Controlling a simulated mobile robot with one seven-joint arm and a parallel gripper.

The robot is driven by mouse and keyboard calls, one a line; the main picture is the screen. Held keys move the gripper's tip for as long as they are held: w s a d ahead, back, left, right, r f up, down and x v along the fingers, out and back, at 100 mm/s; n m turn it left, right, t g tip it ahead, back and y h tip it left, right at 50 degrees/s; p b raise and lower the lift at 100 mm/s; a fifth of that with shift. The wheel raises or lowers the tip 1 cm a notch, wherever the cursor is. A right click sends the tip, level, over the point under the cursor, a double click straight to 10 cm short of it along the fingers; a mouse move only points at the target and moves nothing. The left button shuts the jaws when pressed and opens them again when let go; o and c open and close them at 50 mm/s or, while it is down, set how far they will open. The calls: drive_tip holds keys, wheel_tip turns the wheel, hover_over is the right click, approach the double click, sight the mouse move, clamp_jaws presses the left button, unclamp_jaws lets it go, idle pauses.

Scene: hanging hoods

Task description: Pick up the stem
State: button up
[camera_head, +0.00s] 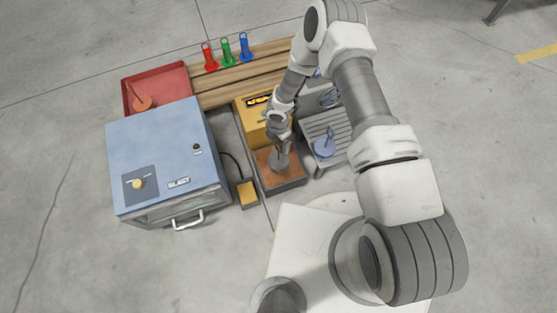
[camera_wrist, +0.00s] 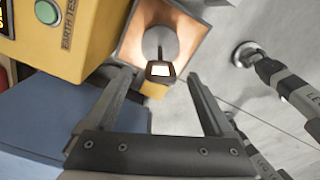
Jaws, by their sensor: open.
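The stem (camera_wrist: 161,40) has a grey round base and an upright with a dark-rimmed, pale top. It stands on a copper-coloured plate in a dark-edged tray (camera_head: 285,183), in front of the yellow tester. In the head view the grey stem (camera_head: 279,164) is partly covered by my gripper (camera_head: 281,146), which is just above it. In the wrist view my gripper (camera_wrist: 160,75) is open, with one finger to each side of the stem's top and nothing held. I cannot tell whether the fingers are down at the height of the top.
The yellow tester (camera_head: 262,122) stands close behind the tray. A blue cabinet (camera_head: 160,150) and a small yellow pedal (camera_head: 247,193) are to the left. A grey slatted rack (camera_head: 340,128) with a blue stem (camera_head: 324,146) is to the right. A red tray (camera_head: 170,84) holds an orange stem.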

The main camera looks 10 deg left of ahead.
wheel_tip(320, 180, down, 3)
drive_tip(key=shift+f+b, duration=0.15)
drive_tip(key=shift+b, duration=0.3)
drive_tip(key=shift+d, duration=0.1)
clamp_jaws()
